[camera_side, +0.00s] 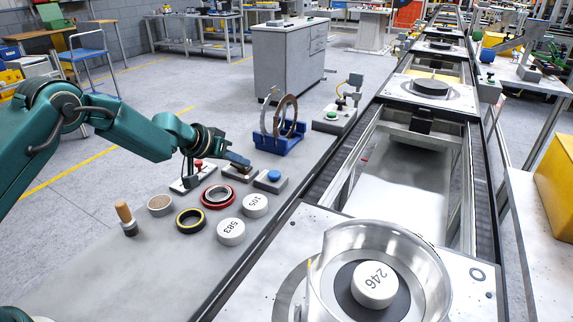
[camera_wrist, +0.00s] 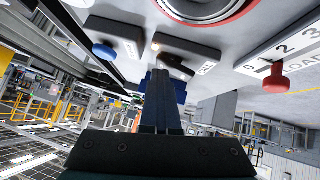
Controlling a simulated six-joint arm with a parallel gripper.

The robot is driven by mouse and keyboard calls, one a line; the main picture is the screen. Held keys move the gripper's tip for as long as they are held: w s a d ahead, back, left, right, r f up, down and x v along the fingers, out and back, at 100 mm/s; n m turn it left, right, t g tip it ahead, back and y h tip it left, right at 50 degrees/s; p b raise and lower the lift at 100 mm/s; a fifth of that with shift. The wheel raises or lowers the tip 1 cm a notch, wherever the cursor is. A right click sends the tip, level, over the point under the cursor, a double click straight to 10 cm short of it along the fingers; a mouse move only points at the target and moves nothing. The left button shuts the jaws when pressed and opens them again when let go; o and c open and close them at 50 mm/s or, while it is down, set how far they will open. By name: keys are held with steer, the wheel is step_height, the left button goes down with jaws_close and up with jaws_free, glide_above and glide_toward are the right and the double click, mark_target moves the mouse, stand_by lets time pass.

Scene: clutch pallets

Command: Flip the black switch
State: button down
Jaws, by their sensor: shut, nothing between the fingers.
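The black switch (camera_wrist: 177,66) sits on a small grey box with a label and a small pale light, seen in the wrist view. In the side view the switch box (camera_side: 232,174) stands on the grey bench between the red-knobbed lever and the blue button, partly hidden under my gripper. My gripper (camera_side: 246,165) is shut and empty, just above the box. In the wrist view my shut fingers (camera_wrist: 160,73) reach right up beside the switch and cover part of it. I cannot tell whether they touch it, or which way it is tipped.
A red-knobbed lever (camera_wrist: 276,78) with a numbered scale stands on one side, and a blue button (camera_side: 273,175) on the other. Nearby are a red ring (camera_side: 218,195), white numbered discs (camera_side: 231,231) and a blue stand (camera_side: 279,141). The conveyor carries a metal bowl (camera_side: 433,275).

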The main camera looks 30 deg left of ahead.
steer(key=shift+d+r, duration=0.2)
steer(key=shift+r, duration=0.75)
steer(key=shift+d+r, duration=0.15)
steer(key=shift+r, duration=0.75)
steer(key=s+d+r+m+t+h, duration=0.1)
steer(key=s+d+r, duration=0.2)
steer(key=s+r, duration=0.45)
steer(key=s+d+r+m+t, duration=0.15)
steer(key=s+r, duration=0.25)
steer(key=r, duration=0.7)
steer(key=s+d+r+m+g+h, duration=0.1)
steer(key=s+d+r+m+h, duration=0.15)
steer(key=s+d, duration=0.45)
steer(key=s+a+f+n+g+y, duration=0.2)
steer(key=s+a+f, duration=0.2)
steer(key=s+f, duration=0.2)
steer(key=s+a+f+n+g+y, duration=0.2)
steer(key=s+f, duration=0.4)
steer(key=s, duration=0.5)
steer(key=shift+s+a+g+y, duration=0.25)
steer(key=shift+a+g+y, duration=0.3)
steer(key=shift+a+y, duration=0.35)
